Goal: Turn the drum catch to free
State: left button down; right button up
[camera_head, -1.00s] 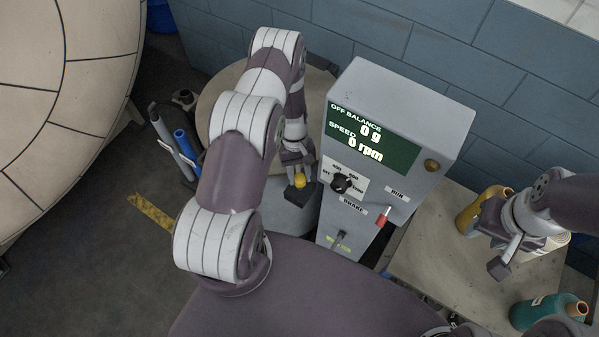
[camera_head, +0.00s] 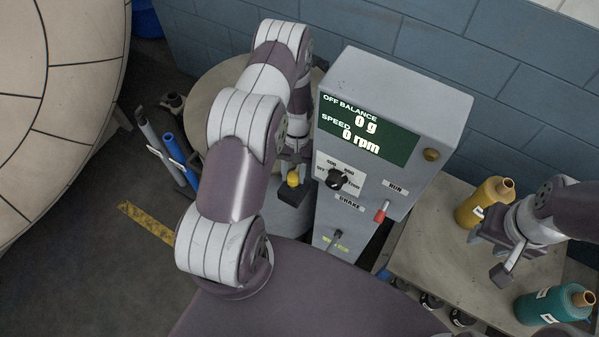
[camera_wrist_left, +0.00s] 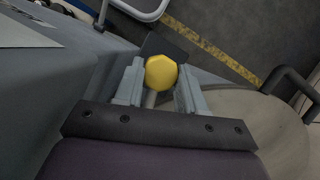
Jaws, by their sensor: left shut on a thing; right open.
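The drum catch shows as a yellow knob (camera_head: 293,179) beside the left side of the grey control box, with a dark block next to it. It also shows in the left wrist view as a yellow faceted knob (camera_wrist_left: 160,72) between my fingers. My left gripper (camera_head: 293,170) is shut on this knob; its fingers (camera_wrist_left: 158,90) lie on both sides of it. The catch's turn position cannot be told. My right gripper (camera_head: 490,255) is open and empty above the table at the right.
The grey control box (camera_head: 400,90) reads 0 g and 0 rpm, with a black dial (camera_head: 337,179), a red run lever (camera_head: 381,212) and a brake switch (camera_head: 337,234). A yellow bottle (camera_head: 478,205) and a teal bottle (camera_head: 550,306) stand on the right table (camera_head: 430,240).

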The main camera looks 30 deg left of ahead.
pick_arm(q)
jog(key=shift+m, duration=0.5)
jog(key=shift+r, duration=0.1)
jog(key=c, duration=0.7)
grip_release()
jog(key=shift+s, duration=0.1)
jog(key=shift+b, duration=0.3)
